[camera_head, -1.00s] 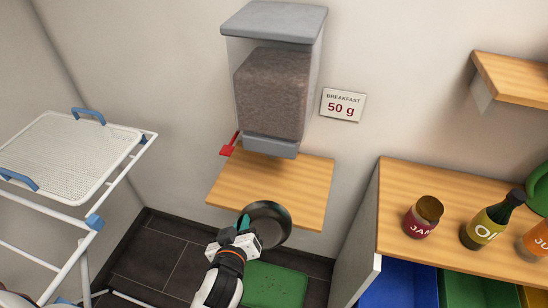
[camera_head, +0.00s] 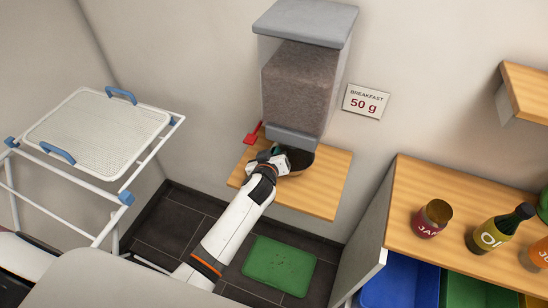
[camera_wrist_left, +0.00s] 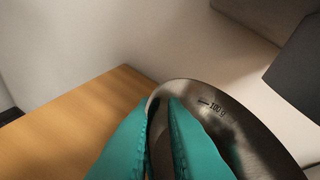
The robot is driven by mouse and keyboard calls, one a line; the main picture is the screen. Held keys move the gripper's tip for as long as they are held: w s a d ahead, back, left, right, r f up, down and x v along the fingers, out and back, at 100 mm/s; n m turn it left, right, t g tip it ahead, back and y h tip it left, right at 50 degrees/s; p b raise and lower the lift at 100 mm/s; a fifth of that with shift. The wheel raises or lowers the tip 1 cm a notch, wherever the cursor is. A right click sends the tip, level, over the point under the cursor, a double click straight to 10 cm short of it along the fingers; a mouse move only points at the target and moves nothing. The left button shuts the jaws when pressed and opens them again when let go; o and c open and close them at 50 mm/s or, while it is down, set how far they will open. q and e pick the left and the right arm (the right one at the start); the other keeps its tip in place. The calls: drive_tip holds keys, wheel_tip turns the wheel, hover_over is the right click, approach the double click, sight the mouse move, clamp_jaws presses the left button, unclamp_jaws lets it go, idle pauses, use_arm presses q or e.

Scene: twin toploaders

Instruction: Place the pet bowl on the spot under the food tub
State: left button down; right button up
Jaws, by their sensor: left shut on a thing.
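The food tub (camera_head: 298,88) is a clear box of brown kibble with a grey lid and grey outlet, fixed to the wall. A red lever (camera_head: 253,133) sticks out at its lower left. The dark pet bowl (camera_head: 298,160) is under the outlet, over the wooden shelf (camera_head: 315,195); the outlet partly hides it. My left gripper (camera_head: 283,163) is shut on its rim. In the left wrist view the teal fingers (camera_wrist_left: 165,135) pinch the rim of the bowl (camera_wrist_left: 225,125), which has a 100 g mark inside. I cannot tell whether the bowl touches the shelf. My right gripper is not in view.
A drying rack (camera_head: 150,160) with a white tray (camera_head: 100,128) stands at left. A counter (camera_head: 455,220) at right holds a jam jar (camera_head: 433,218) and bottles (camera_head: 500,228). A green mat (camera_head: 280,265) lies on the dark floor. A "50 g" sign (camera_head: 365,101) hangs beside the tub.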

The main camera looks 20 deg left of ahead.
use_arm(q)
drive_tip(key=shift+w+f, duration=0.15)
drive_tip(key=shift+w, duration=0.05)
drive_tip(key=shift+f, duration=1.6)
drive_tip(key=c, duration=1.5)
unclamp_jaws()
drive_tip(key=v, duration=1.2)
drive_tip(key=shift+s, duration=0.1)
